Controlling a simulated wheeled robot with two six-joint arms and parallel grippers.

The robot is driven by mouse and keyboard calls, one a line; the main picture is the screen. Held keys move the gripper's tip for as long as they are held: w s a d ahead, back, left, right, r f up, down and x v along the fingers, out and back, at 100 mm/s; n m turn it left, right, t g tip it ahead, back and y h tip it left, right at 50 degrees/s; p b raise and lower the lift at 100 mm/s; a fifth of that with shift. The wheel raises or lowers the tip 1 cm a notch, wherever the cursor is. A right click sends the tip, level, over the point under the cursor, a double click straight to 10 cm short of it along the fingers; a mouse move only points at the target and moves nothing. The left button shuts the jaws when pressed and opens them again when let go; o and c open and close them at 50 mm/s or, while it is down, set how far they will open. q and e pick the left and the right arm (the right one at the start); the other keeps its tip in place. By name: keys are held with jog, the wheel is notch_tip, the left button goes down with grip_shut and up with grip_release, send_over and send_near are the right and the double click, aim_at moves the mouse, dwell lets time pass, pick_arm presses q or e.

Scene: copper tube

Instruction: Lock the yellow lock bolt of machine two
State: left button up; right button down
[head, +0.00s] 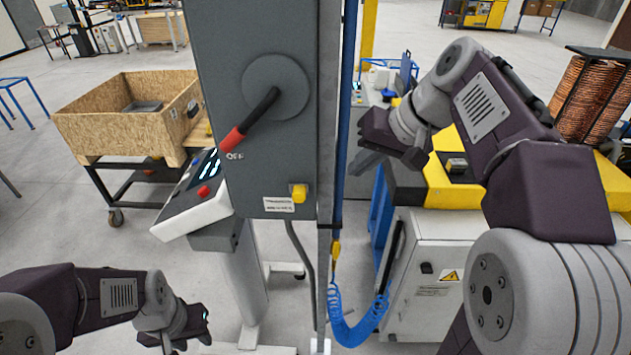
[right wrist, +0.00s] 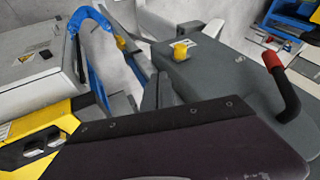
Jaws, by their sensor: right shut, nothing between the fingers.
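The yellow lock bolt (head: 299,192) sticks out of the lower right front of the grey switch box (head: 270,165), beside a small white label. In the right wrist view, the lock bolt (right wrist: 180,50) is on the grey box beyond the fingers. A black lever with a red grip (head: 233,138) points down-left at the "OFF" mark. My right gripper (head: 362,145) is shut and empty, right of the box and its post, apart from the bolt. My left gripper (head: 185,325) is low at the left, away from the box; its finger opening is unclear.
A blue hose (head: 345,110) runs down the post to a coiled blue cable (head: 350,325). A tilted control panel (head: 195,200) stands left of the box. A wooden crate (head: 125,125) on a cart is farther left. A white cabinet (head: 435,270) and yellow machine parts stand at the right.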

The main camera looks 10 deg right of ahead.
aim_at(298, 193)
jog(key=w+a+f+p, duration=0.3)
jog(key=w+a+f, duration=0.2)
jog(key=a+f, duration=0.2)
notch_tip(298, 193, down, 2)
jog(key=shift+w+f, duration=0.15)
jog(key=shift+w, duration=0.15)
jog(key=shift+a, duration=0.1)
